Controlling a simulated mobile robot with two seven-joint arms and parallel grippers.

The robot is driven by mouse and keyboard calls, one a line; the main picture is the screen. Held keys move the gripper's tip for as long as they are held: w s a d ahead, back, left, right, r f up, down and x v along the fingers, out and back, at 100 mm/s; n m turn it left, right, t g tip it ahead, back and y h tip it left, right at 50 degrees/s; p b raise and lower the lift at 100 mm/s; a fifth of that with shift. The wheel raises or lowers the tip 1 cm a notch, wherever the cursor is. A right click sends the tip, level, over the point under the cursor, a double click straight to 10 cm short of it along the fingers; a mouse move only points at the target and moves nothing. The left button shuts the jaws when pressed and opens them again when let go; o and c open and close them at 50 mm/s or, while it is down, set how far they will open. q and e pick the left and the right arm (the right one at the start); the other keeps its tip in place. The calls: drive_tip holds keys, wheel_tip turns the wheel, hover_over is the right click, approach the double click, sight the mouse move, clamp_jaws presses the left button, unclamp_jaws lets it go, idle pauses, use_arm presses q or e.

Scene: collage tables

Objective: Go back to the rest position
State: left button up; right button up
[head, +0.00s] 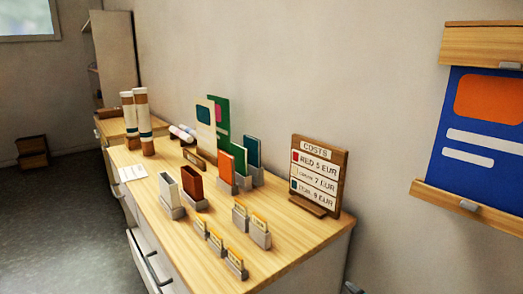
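Neither of my grippers shows in the head view, so their state is hidden. A wooden-topped table (290,262) runs along the wall. On it stand an orange card (225,164), a teal card (252,152), a white card (169,188) and a red-brown card (192,182), each in a small grey holder. Several small yellow-edged cards stand in grey holders near the front. A wooden costs board (318,172) stands upright at the right end.
Two upright rolls (143,120) and a white paper (133,173) are at the table's far left. A blue poster (475,140) hangs between wooden strips on the right wall. A drawer (143,262) looks partly open. Dark floor at left is mostly clear; a brown box (33,152) sits there.

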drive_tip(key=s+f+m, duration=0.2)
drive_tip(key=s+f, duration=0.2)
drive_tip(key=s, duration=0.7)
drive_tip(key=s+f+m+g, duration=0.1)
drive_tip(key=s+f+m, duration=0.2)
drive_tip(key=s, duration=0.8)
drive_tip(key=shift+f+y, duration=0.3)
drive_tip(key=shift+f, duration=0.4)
